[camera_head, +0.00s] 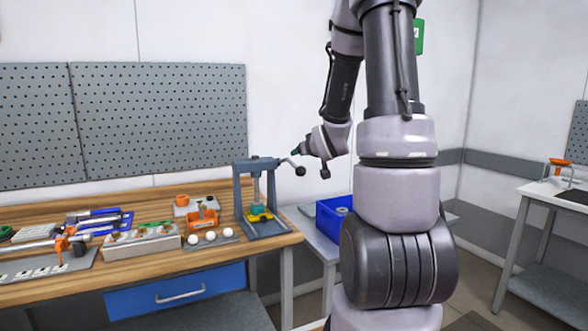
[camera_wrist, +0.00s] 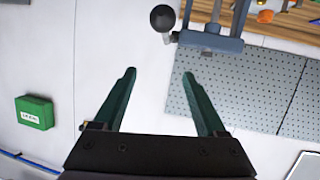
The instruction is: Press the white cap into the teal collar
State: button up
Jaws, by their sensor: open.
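The teal collar (camera_head: 260,210) sits on a yellow base inside the blue-grey press frame (camera_head: 240,190) at the right end of the wooden bench. I see no white cap on the collar at this size. The press has a lever with a black knob (camera_head: 300,171); the knob also shows in the wrist view (camera_wrist: 162,18). My gripper (camera_head: 298,150) is open and empty, above and beside the lever. In the wrist view its fingers (camera_wrist: 159,76) are apart, with the knob beyond them.
An orange bin (camera_head: 203,219), a grey block fixture (camera_head: 143,242) and several tools crowd the bench to the left. A blue crate (camera_head: 331,218) stands on a lower table right of the press. A pegboard (camera_head: 160,120) lines the wall behind.

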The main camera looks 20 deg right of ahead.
aim_at(294, 167)
jog(key=f+t, duration=0.1)
jog(key=f, duration=0.1)
jog(key=w+d+f+n+t+y, duration=0.1)
jog(key=f, duration=0.2)
jog(key=d+f+n+t, duration=0.1)
jog(key=f, duration=0.1)
jog(key=shift+w+f+y, duration=0.2)
jog(key=shift+w+y, duration=0.1)
jog(key=shift+w, duration=0.05)
jog(key=shift+s+a+f+n+t+y, duration=0.15)
jog(key=shift+f+n+t+y, duration=0.15)
jog(key=shift+f+n, duration=0.2)
jog(key=w, duration=1)
jog(key=shift+w, duration=0.4)
grip_shut()
